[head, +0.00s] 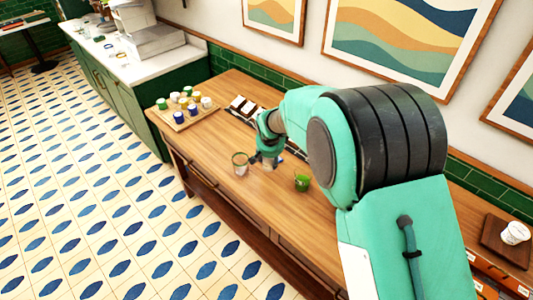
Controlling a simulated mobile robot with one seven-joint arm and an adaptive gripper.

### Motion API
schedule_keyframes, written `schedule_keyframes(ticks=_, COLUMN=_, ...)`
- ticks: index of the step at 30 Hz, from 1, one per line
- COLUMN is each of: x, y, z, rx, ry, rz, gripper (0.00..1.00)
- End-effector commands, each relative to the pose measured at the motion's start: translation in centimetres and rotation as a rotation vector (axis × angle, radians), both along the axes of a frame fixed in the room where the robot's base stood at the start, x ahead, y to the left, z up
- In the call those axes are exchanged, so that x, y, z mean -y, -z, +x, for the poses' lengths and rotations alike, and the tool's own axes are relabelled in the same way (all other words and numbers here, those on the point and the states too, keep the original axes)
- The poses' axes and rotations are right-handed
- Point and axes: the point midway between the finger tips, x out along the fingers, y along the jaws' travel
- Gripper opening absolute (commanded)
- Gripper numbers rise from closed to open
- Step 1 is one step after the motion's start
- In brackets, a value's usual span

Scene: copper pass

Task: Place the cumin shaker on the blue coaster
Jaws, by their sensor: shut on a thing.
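My gripper (268,150) is over the wooden counter, pointing down, between a glass jar and a green cup. It is shut on a small pale object (268,162), mostly hidden by the fingers. I cannot read any label, so I cannot tell whether this is the cumin shaker. A small blue patch (281,159) shows just right of the gripper, partly covered. I cannot tell whether it is the blue coaster. No other blue coaster can be made out. My arm hides part of the counter to the right.
The glass jar (240,163) stands close to the gripper's left, and the green cup (302,182) to its lower right. A wooden tray (163,115) holds several small jars. White packets (243,107) lie near the wall. A white cup (515,233) is far right.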

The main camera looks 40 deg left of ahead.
Motion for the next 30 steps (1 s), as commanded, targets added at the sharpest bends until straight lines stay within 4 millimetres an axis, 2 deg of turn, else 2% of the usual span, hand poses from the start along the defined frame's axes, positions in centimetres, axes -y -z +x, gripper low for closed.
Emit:
schedule_keyframes(ticks=9, x=-3.7, y=0.4, z=2.7, rx=0.001, ry=0.0, rz=0.001, gripper=0.13)
schedule_keyframes(ticks=15, x=-5.3, y=0.6, z=3.9, rx=0.001, ry=0.0, rz=0.001, gripper=0.13)
schedule_keyframes(ticks=30, x=-5.8, y=0.7, z=4.3, rx=0.001, ry=0.0, rz=0.001, gripper=0.13)
